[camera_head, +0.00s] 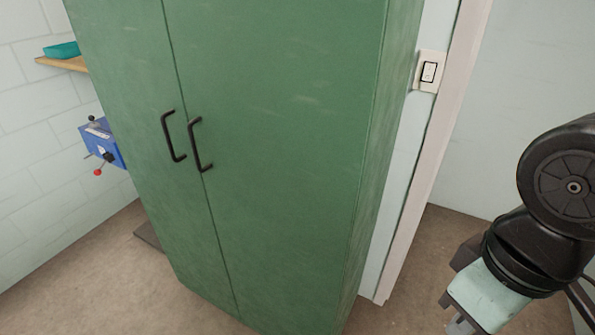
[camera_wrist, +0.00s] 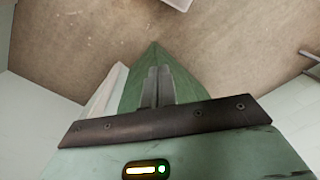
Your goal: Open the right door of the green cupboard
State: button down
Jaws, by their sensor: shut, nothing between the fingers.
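The green cupboard (camera_head: 290,60) stands in the middle of the head view with both doors shut. Its right door (camera_head: 285,190) is the wide panel right of the seam and bears a black bar handle (camera_head: 200,145). The left door (camera_head: 130,60) has a similar handle (camera_head: 173,136) close by. My gripper (camera_wrist: 159,73) is shut and empty in the wrist view, with green cupboard surface (camera_wrist: 132,90) behind its fingers. In the head view, my gripper is at the lower right, away from the handles and partly cut off by the bottom edge.
A pale door frame (camera_head: 432,135) and a light switch (camera_head: 429,71) are right of the cupboard. A blue device (camera_head: 102,141) with a red knob and a wooden shelf (camera_head: 66,64) with a teal tray (camera_head: 61,50) are at left. Brown floor (camera_head: 90,275) is bare before the cupboard.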

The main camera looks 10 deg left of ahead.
aim_at(278, 95)
jog(key=u, duration=1.4)
jog(key=i+u, duration=0.35)
jog(key=i, duration=0.2)
